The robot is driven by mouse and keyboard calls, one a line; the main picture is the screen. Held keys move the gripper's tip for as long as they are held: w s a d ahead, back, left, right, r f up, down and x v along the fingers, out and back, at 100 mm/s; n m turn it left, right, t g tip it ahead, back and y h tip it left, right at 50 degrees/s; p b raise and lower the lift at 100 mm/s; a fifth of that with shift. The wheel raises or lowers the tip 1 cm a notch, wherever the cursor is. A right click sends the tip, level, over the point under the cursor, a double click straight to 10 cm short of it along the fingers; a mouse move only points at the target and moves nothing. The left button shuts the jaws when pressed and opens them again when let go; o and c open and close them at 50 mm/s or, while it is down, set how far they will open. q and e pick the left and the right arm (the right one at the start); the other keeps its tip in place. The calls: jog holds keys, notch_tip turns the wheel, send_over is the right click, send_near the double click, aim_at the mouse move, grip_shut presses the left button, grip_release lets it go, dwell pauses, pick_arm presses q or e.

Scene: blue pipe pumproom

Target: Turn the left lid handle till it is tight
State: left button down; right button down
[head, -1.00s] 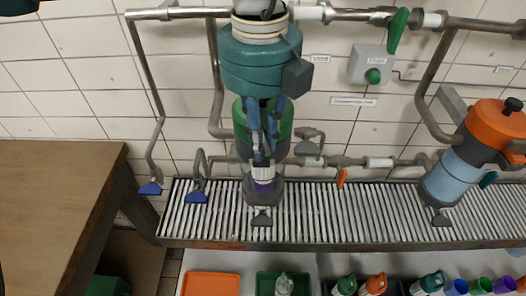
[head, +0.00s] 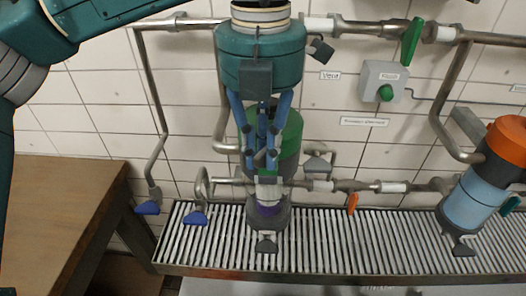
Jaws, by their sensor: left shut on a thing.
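I cannot tell from the picture how tight the lid is. My right gripper is not in view.
The slatted grate (head: 340,245) runs along the tiled wall. A right vessel with an orange lid (head: 508,138) stands at the right edge. Steel pipes, blue-handled taps (head: 147,208) and a green-button box (head: 384,82) surround the left vessel. A wooden table (head: 50,215) is at left.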

pick_arm(q)
jog(key=shift+a+m, duration=0.1)
jog(key=shift+m, duration=0.5)
jog(key=c, duration=1.7)
grip_release()
jog(key=shift+s+r, duration=0.1)
jog(key=shift+r, duration=3.95)
